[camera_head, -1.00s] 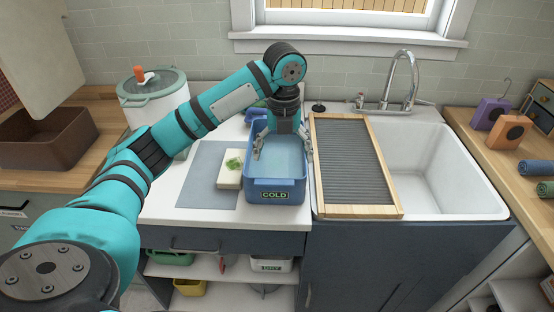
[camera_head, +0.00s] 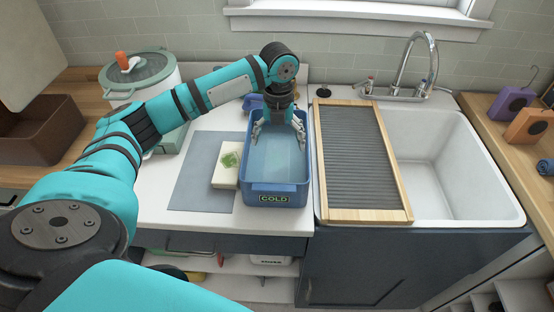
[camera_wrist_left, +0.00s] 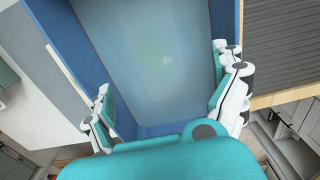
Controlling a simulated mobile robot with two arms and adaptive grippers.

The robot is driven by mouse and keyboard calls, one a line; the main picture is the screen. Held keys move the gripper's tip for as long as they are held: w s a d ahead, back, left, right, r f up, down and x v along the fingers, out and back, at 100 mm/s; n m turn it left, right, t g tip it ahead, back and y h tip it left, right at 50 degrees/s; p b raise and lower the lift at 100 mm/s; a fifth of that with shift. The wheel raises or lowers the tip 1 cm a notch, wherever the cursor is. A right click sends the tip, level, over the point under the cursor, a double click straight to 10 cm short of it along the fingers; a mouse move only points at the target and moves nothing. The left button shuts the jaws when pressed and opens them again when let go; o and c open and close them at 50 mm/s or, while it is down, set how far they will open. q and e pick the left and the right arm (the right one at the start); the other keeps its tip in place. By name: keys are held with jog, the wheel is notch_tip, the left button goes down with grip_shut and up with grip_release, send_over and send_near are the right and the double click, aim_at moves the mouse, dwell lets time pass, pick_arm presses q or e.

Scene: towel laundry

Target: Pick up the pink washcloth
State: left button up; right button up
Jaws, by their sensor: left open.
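No pink washcloth can be made out in either view. A blue tub labelled COLD (camera_head: 252,188) stands on the white counter with cloudy pale-blue water in it. My left gripper (camera_head: 278,142) points down over the back half of the tub, its fingers spread apart and empty. In the left wrist view the open gripper (camera_wrist_left: 163,82) is over the water, between the tub's walls (camera_wrist_left: 68,55). A faint greenish patch (camera_wrist_left: 166,55) shows in the water there; I cannot tell what it is. My right gripper is not in view.
A washboard (camera_head: 357,165) in a wooden frame lies right of the tub, beside the white sink (camera_head: 445,160) with its faucet (camera_head: 410,70). A pale block (camera_head: 228,170) with green on top sits left of the tub on a grey mat (camera_head: 190,180). A lidded pot (camera_head: 140,80) stands behind.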

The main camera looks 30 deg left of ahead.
aim_at(277, 159)
pick_arm(q)
notch_tip(277, 159, down, 3)
jog(key=shift+r, duration=0.15)
jog(key=shift+f+p, duration=0.25)
jog(key=shift+p, duration=0.1)
notch_tip(277, 159, down, 4)
jog(key=shift+s+a+r+p, duration=0.15)
jog(key=shift+r+p, duration=0.05)
jog(key=shift+p, duration=0.5)
jog(key=shift+f, duration=0.55)
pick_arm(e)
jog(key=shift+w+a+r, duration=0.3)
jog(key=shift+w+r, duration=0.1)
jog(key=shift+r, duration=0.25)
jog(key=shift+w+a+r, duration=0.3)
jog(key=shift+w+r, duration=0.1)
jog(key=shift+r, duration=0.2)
pick_arm(q)
jog(key=c, duration=0.4)
jog(key=shift+r, duration=0.15)
jog(key=c, duration=1.1)
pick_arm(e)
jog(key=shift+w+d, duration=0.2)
